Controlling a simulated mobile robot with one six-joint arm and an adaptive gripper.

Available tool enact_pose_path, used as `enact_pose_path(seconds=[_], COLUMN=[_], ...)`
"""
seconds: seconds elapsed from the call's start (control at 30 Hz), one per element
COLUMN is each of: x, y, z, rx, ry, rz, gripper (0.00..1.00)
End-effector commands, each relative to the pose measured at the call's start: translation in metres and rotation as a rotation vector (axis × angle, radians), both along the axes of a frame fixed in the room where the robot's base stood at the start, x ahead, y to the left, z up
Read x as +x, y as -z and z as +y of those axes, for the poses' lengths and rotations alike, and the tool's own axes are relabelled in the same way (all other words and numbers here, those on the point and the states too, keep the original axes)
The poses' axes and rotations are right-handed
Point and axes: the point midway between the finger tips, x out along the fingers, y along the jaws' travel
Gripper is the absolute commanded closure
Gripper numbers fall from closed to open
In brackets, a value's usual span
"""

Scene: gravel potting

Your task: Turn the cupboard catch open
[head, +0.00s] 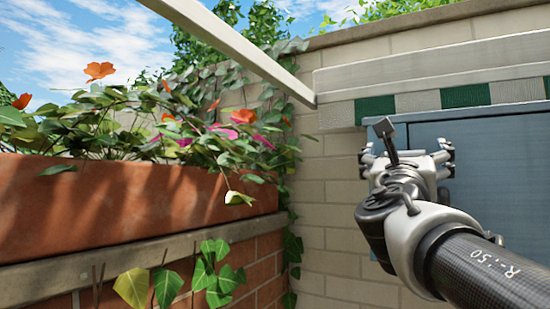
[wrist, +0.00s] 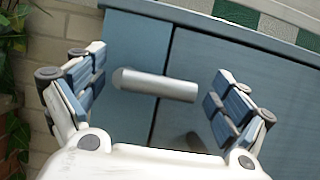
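The blue-grey cupboard (head: 500,165) is on the brick wall at the right in the head view, partly hidden by my arm. In the wrist view the cupboard front (wrist: 255,65) fills the middle, with a dark vertical gap between its doors. The catch (wrist: 158,85), a silver bar, lies nearly level across that gap, its rounded left end on the left door. My gripper (wrist: 160,98) is open, its fingers on either side of the catch and apart from it. In the head view my gripper (head: 408,155) is in front of the cupboard and hides the catch.
A terracotta planter (head: 130,205) with orange and pink flowers stands on a brick ledge at the left. A green-and-white tiled edge (head: 465,96) runs just above the cupboard. A pale beam (head: 235,45) slants across the top. Ivy hangs on the brick wall (head: 330,215).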

Motion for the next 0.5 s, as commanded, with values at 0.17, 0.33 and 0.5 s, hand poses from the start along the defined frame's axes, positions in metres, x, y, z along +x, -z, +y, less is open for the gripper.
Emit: enact_pose_path(seconds=[0.17, 0.33, 0.5], x=[-0.0001, -0.0002, -0.0003], y=[0.0001, 0.0, -0.0001], z=[0.0002, 0.0001, 0.0], rx=[0.0, 0.0, 0.0], ry=[0.0, 0.0, 0.001], rz=[0.0, 0.0, 0.0], gripper=[0.23, 0.35, 0.46])
